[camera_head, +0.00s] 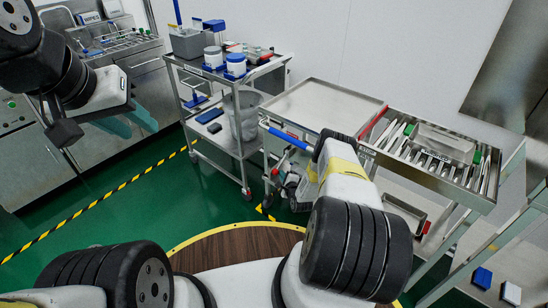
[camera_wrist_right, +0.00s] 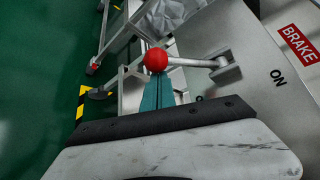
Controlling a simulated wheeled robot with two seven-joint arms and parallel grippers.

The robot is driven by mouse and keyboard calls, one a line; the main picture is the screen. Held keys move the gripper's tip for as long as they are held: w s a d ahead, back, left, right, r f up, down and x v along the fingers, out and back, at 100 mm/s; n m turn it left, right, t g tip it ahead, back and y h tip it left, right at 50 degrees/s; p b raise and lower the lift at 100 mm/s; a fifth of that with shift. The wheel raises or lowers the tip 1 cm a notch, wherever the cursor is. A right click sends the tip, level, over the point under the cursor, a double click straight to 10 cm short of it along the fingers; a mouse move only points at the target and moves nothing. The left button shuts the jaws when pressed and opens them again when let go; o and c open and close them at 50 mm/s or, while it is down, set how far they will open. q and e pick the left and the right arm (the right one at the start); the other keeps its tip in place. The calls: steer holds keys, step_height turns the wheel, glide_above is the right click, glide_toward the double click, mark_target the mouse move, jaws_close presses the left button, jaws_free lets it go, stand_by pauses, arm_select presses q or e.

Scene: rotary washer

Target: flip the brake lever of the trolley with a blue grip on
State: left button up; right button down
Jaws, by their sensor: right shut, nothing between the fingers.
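The trolley with the blue grip (camera_head: 292,138) stands at the centre of the head view, partly hidden by my right arm. In the right wrist view its brake lever is a metal rod (camera_wrist_right: 195,63) with a red ball knob (camera_wrist_right: 155,60), running left from a pivot on the grey panel (camera_wrist_right: 250,60). The panel carries a red BRAKE label (camera_wrist_right: 300,45) and ON lettering (camera_wrist_right: 278,77); another marking is mostly hidden. My right gripper (camera_wrist_right: 158,88) is shut and empty, its teal fingertips just below the knob; contact is unclear. My left gripper (camera_head: 125,124) is at the upper left, away from the trolley.
Left of the trolley stands a grey cart (camera_head: 240,150) with white-and-blue jars and a bucket. Green floor with a yellow-black stripe (camera_head: 100,208) lies open at the left.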

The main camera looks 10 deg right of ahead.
steer(key=shift+r, duration=0.15)
step_height(320, 180, up, 11)
steer(key=s+a+m+g+y, duration=0.1)
steer(key=m+g+y, duration=0.2)
steer(key=m+g, duration=0.1)
steer(key=shift+a+m+g+y, duration=0.3)
steer(key=shift+a+m+y, duration=0.1)
stand_by(0.3)
steer(key=shift+s, duration=0.1)
stand_by(0.5)
